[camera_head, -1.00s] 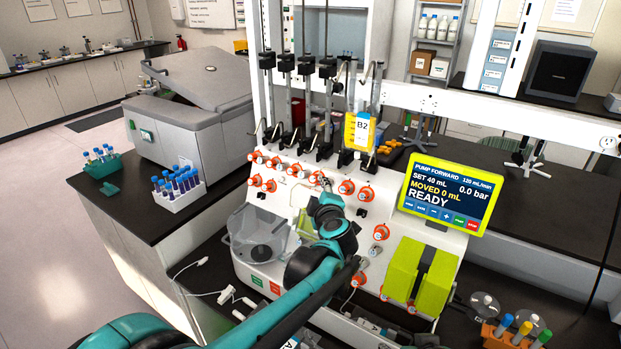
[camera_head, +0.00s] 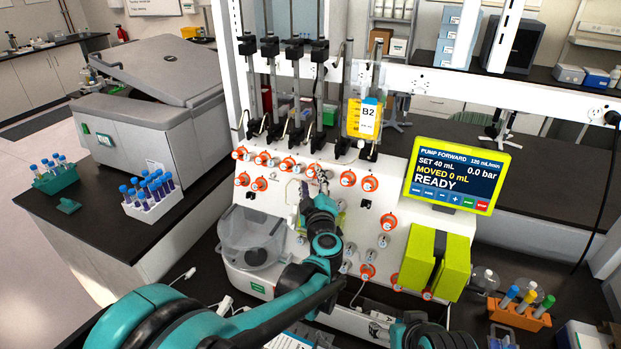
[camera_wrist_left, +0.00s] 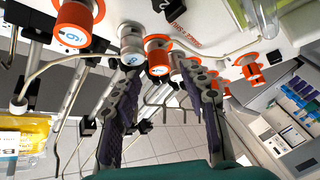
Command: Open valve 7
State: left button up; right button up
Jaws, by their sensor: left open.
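The white cell processor panel (camera_head: 285,215) carries two rows of valves with orange rings, such as one right of my gripper (camera_head: 347,179). I cannot read in the head view which is valve 7. My left gripper (camera_head: 321,183) is at the panel, just below the valve rows. In the left wrist view my left gripper (camera_wrist_left: 160,82) is open, its dark fingers apart. An orange-ringed valve (camera_wrist_left: 157,57) shows beyond and between the fingertips, with a grey-white knob (camera_wrist_left: 131,45) by the left finger. A numbered valve (camera_wrist_left: 74,30) is farther left. No grip on a valve shows.
A yellow B2 bag (camera_head: 364,118) hangs above the panel. The screen (camera_head: 455,175) reads READY, moved 0 mL. A clear bowl (camera_head: 252,240) and yellow-green blocks (camera_head: 437,262) flank the lower panel. Tube racks (camera_head: 150,208) stand on the left bench.

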aim_at(312, 172)
pick_arm(q)
jog(key=shift+w+a, duration=0.15)
jog(key=shift+w, duration=1.1)
grip_shut()
